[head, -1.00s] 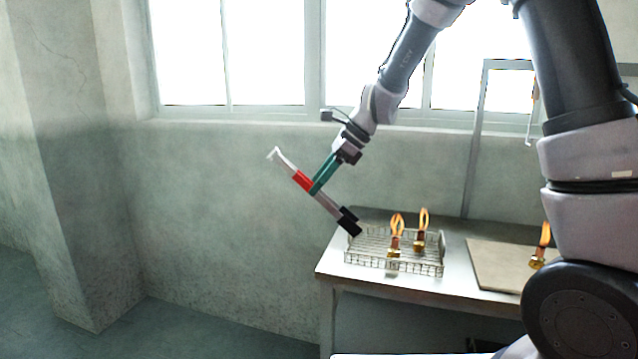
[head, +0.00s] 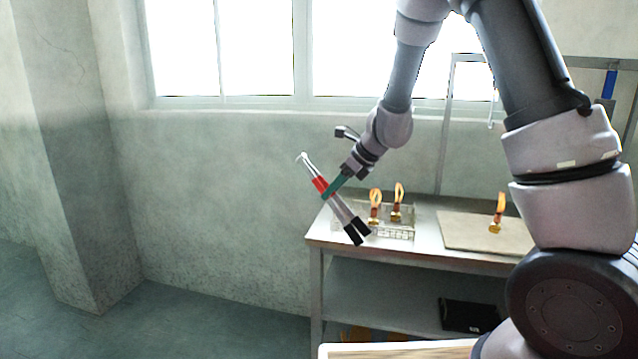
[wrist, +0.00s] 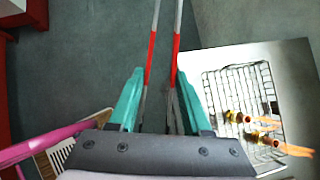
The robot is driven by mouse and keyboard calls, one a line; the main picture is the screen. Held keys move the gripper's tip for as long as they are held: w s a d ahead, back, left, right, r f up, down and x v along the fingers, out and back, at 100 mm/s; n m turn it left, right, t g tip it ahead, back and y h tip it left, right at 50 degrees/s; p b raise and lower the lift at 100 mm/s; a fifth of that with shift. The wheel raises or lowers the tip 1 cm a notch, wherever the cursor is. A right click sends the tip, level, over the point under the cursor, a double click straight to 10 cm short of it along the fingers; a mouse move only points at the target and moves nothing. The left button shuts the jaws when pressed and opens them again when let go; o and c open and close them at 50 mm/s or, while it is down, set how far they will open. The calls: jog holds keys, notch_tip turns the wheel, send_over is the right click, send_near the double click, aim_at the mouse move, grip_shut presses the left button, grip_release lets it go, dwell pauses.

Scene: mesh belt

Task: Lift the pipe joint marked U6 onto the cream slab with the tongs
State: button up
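My gripper (head: 328,192) is shut on the tongs (head: 320,184), its green fingers either side of their red grips. The tongs slant down to the right, their black tips (head: 357,236) apart, in front of the wire basket in the head view. In the wrist view, the tongs (wrist: 151,55) lie between the fingers (wrist: 159,85). Two brass pipe joints with orange loops stand in the basket, one left (head: 375,221) and one right (head: 396,215). A third joint (head: 495,227) stands on the cream slab (head: 465,235). I cannot read any marks.
The wire basket (wrist: 224,88) sits on the left of a metal table (head: 425,253). The slab lies to its right. A dark flat item (head: 468,315) is on the shelf below. A window and wall stand behind. A metal frame rises at the table's back.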

jog(key=w+d+f+m+t+h, duration=0.1)
jog(key=d+m, duration=0.3)
jog(key=d, duration=0.4)
jog(key=w+d+f+m+t+h, duration=0.1)
jog(key=d+f+m+h, duration=0.2)
jog(key=d, duration=0.5)
jog(key=w+d+f+m+t+h, duration=0.1)
jog(key=d+f+m+h, duration=0.1)
jog(key=d, duration=0.6)
jog(key=f+m, duration=0.1)
jog(key=m, duration=0.1)
jog(key=shift+w+d+f+m+t+h, duration=0.25)
jog(key=shift+w+f+m+t+h, duration=0.05)
jog(key=shift+m, duration=0.1)
